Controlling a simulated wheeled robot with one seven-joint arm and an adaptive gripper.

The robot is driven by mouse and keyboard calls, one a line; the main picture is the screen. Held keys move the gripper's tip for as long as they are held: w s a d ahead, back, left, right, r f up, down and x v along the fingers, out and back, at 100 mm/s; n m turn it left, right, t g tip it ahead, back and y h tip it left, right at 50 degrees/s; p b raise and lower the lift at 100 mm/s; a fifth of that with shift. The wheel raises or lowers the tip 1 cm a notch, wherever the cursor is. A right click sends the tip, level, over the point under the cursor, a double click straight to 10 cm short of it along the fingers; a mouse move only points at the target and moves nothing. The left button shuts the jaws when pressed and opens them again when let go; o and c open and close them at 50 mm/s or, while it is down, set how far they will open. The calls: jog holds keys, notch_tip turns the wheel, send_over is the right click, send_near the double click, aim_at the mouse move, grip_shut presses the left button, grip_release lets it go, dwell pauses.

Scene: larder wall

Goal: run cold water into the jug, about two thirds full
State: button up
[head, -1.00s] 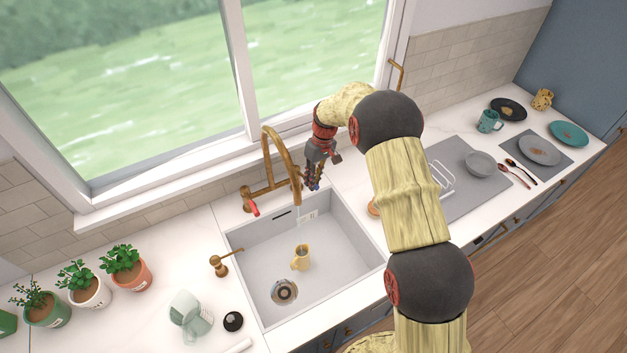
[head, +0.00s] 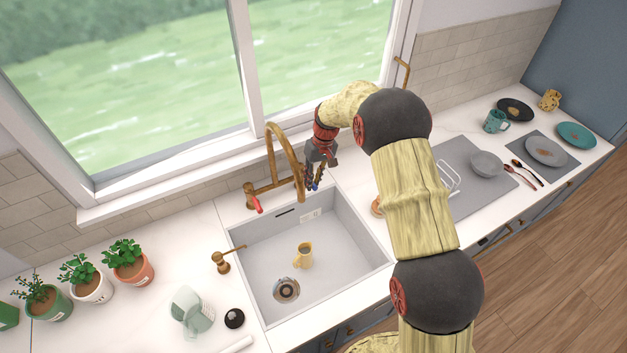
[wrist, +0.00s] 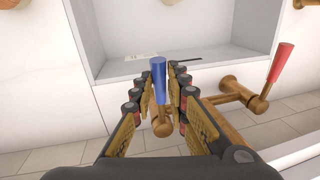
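The small yellow jug (head: 304,256) stands upright in the sink (head: 345,262), near the drain. The brass tap (head: 283,165) arches over the sink, its spout above the jug's side of the basin. I can make out no stream of water; the jug's contents are too small to tell. The tap has a red lever (head: 257,205), also in the wrist view (wrist: 281,62), and a blue lever (wrist: 159,80). My gripper (head: 313,186) is at the tap's right end. In the wrist view my gripper (wrist: 158,88) has its fingers on both sides of the blue lever, with narrow gaps showing.
A brass dispenser (head: 224,262), a pale green pitcher (head: 190,310) and a black round lid (head: 234,318) are left of the sink. Potted plants (head: 90,284) stand further left. A drying mat with a grey bowl (head: 486,163) is to the right. The window is close behind the tap.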

jog(key=o, duration=0.4)
jog(key=shift+c, duration=0.2)
notch_tip(320, 180, up, 12)
jog(key=d, duration=0.2)
jog(key=shift+w+f, duration=0.15)
jog(key=shift+w, duration=0.25)
jog(key=shift+w, duration=0.1)
jog(key=s+d+r+m+t+b, duration=0.1)
jog(key=s+b, duration=0.4)
jog(key=s, duration=0.8)
jog(key=s+d+r+m+t+h+b, duration=0.1)
jog(key=s+d+b, duration=0.4)
jog(key=s, duration=0.8)
jog(key=s+d+r+m+t+h+b, duration=0.1)
jog(key=s+d+r+m+t+b, duration=0.1)
jog(key=s, duration=1.1)
jog(key=shift+s+d+r+t+b, duration=0.4)
jog(key=shift+d+r+t+b, duration=0.45)
jog(key=shift+d+t+b, duration=0.65)
